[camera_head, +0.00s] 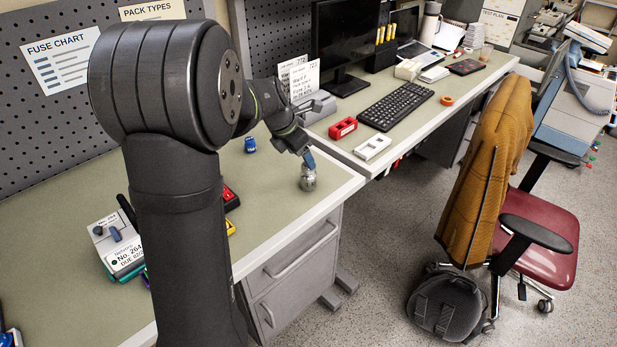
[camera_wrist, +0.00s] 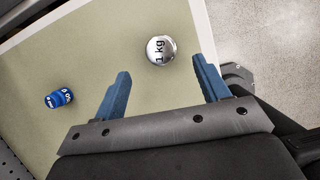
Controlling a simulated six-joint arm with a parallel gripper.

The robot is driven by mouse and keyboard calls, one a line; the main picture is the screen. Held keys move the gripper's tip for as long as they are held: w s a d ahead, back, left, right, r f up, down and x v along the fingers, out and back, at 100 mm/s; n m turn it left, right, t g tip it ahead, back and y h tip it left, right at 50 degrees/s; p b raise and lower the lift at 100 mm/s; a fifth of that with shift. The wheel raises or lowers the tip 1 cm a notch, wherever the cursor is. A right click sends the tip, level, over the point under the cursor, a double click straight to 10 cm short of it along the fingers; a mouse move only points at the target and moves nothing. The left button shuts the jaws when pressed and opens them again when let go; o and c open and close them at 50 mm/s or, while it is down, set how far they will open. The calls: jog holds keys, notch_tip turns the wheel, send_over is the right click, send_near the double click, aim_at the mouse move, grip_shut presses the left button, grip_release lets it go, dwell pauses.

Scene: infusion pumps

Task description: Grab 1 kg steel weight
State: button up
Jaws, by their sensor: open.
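The 1 kg steel weight (camera_wrist: 161,49) is a shiny round piece with "1 kg" on its top. It stands on the bench near the corner edge; the head view shows it as a small silver cylinder (camera_head: 308,180). My gripper (camera_wrist: 160,82) is open and empty, with two blue fingers spread apart. In the wrist view the weight lies just beyond the fingertips, between their lines and a little nearer the right finger. In the head view my gripper (camera_head: 309,160) is right by the weight's top, partly hidden by my own wrist.
The bench edge (camera_head: 345,187) is close to the steel weight. A red device (camera_head: 343,128) and a white device (camera_head: 372,148) lie on the neighbouring desk.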

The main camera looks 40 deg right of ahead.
aim_at(308, 176)
jog(key=x, duration=0.4)
jog(key=shift+d+f, duration=0.1)
jog(key=shift+f, duration=0.25)
jog(key=x, duration=0.2)
jog(key=a+x, duration=0.1)
jog(key=x, duration=0.1)
jog(key=shift+d+f, duration=0.1)
jog(key=shift+f, duration=0.35)
jog(key=shift+d+f, duration=0.15)
jog(key=shift+f, duration=0.2)
grip_shut()
jog(key=shift+r, duration=0.1)
